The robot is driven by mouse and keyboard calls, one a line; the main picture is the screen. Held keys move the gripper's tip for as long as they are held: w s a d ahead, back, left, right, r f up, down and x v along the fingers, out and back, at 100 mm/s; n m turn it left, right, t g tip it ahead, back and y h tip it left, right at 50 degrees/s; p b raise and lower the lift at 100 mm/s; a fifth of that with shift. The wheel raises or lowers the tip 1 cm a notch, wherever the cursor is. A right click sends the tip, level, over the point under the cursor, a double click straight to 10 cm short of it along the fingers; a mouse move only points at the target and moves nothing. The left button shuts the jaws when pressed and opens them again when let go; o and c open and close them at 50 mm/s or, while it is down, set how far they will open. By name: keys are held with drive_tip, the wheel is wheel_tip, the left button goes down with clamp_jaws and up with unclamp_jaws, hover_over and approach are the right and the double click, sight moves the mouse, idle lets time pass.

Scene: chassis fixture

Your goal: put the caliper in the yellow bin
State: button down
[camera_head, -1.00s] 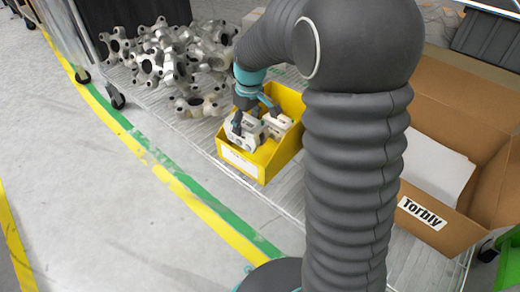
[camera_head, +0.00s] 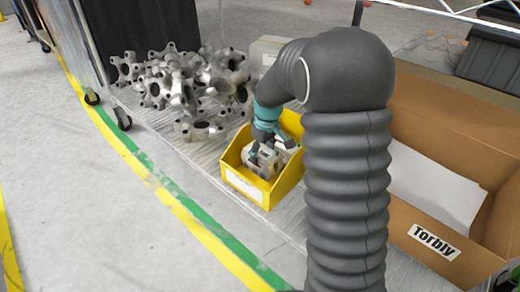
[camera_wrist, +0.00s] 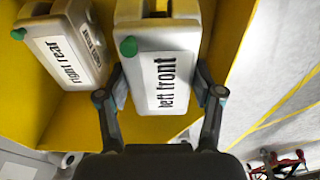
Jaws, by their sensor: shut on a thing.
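The yellow bin (camera_head: 240,188) stands on the wire shelf in the head view, and its yellow wall also shows in the wrist view (camera_wrist: 30,125). My gripper (camera_wrist: 162,94) is shut on a pale grey caliper (camera_wrist: 165,42) marked "left front", with a green cap; one finger is on each side. In the head view my gripper (camera_head: 264,142) reaches down into the bin, with the held caliper (camera_head: 262,166) inside its walls. A second grey caliper (camera_wrist: 68,42), marked "right rear", sits in the bin to the left of the held one. Whether the held caliper touches the bin floor is hidden.
A pile of star-shaped metal parts (camera_head: 180,85) lies on the shelf left of the bin. An open cardboard box (camera_head: 425,245) marked "Torbly", with white sheets inside, stands to the right. A pale box (camera_head: 264,52) is behind the bin. The floor at left is clear.

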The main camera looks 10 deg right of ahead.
drive_tip(key=shift+f+b, duration=0.4)
drive_tip(key=shift+f, duration=1.85)
drive_tip(key=shift+f, duration=0.15)
drive_tip(key=shift+c, duration=0.9)
unclamp_jaws()
drive_tip(key=r, duration=0.4)
drive_tip(key=r+p, duration=0.1)
drive_tip(key=r, duration=0.3)
drive_tip(key=s+r+p, duration=0.1)
drive_tip(key=r, duration=0.3)
drive_tip(key=shift+s+d, duration=0.1)
drive_tip(key=shift+d, duration=0.3)
drive_tip(key=s+r+m+t, duration=0.1)
drive_tip(key=s+r+m, duration=0.1)
drive_tip(key=s+r, duration=0.4)
drive_tip(key=s+r+m+t, duration=0.1)
drive_tip(key=s+r, duration=0.3)
drive_tip(key=s, duration=0.4)
drive_tip(key=s+a+m+t, duration=0.1)
drive_tip(key=s+m+t, duration=0.1)
drive_tip(key=s, duration=1.3)
drive_tip(key=shift+s+a+f+m+h, duration=0.15)
drive_tip(key=shift+a+f+m+h, duration=0.25)
drive_tip(key=shift+m, duration=0.5)
